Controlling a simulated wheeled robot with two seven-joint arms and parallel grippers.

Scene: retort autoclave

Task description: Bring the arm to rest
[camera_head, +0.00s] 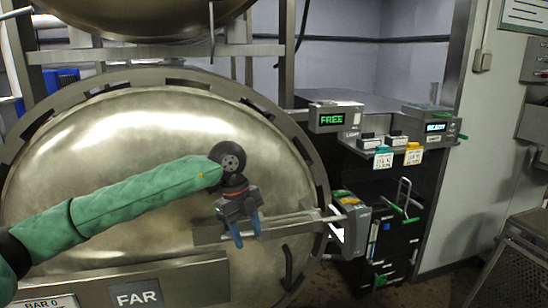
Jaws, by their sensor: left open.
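My left arm comes in from the left in a green quilted sleeve. My left gripper (246,228) is at its end, with two blue fingertips spread apart and pointing down. It is open and appears empty, in front of the metal bar (290,222) on the round autoclave door (120,190). I cannot tell whether the fingertips touch the bar. The door looks closed, with its rim partly hidden behind my arm. My right gripper is not in view.
A grey box (352,222) sits at the bar's right end. A shelf (375,148) at the right holds a unit reading FREE (336,118), another display unit (430,124) and hanging tags (383,158). A perforated metal cart (515,262) stands at the lower right. Some floor shows between.

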